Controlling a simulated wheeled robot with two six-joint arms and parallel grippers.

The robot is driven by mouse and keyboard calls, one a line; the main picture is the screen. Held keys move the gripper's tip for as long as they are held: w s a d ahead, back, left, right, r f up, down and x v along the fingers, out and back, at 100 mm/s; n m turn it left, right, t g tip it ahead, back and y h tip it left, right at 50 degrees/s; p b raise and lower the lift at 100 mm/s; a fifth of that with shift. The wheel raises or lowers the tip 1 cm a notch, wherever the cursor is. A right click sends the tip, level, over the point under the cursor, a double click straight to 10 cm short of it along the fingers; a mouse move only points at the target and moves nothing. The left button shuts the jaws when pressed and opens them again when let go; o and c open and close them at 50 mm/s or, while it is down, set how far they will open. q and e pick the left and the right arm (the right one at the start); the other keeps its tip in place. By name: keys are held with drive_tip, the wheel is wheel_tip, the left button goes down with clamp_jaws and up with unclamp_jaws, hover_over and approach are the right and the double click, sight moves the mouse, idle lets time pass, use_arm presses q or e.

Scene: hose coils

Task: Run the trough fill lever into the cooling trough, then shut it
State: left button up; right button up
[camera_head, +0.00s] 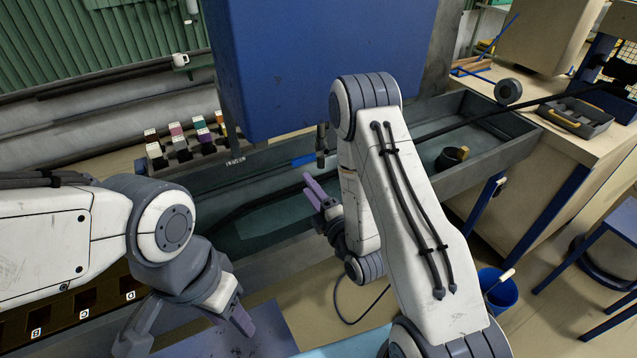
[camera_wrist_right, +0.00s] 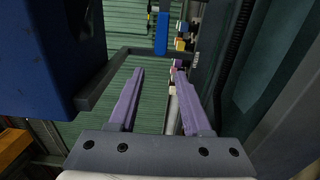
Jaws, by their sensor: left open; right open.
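The trough fill lever, a blue handle (camera_head: 303,160), sits beside a dark upright spout (camera_head: 321,146) below the blue cabinet. In the right wrist view a blue bar (camera_wrist_right: 162,33), seemingly the lever, is beyond my fingertips. The grey cooling trough (camera_head: 515,150) runs across the head view, with dark greenish water in it. No stream from the spout can be made out. My right gripper (camera_head: 318,192) has purple fingers and is open and empty over the trough, near the lever but apart from it; it also shows in the wrist view (camera_wrist_right: 158,70). My left gripper (camera_head: 187,333) is open and empty, low in front.
The blue cabinet (camera_head: 315,65) hangs close above the lever. Several small coloured-top containers (camera_head: 185,145) stand behind the trough at left. A dark cup (camera_head: 448,158) is at the trough's right part. A blue bucket (camera_head: 497,290) and a wooden bench (camera_head: 590,150) are at right.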

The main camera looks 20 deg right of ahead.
sight(293, 166)
drive_tip(key=shift+w+a+b, duration=0.25)
drive_tip(key=shift+w, duration=1.1)
drive_tip(key=shift+w+a+b, duration=0.2)
drive_tip(key=shift+w+a, duration=0.1)
drive_tip(key=shift+w, duration=1)
drive_tip(key=shift+w+a+b, duration=0.25)
drive_tip(key=shift+w, duration=1.1)
drive_tip(key=shift+w+b, duration=0.35)
drive_tip(key=shift+a, duration=0.1)
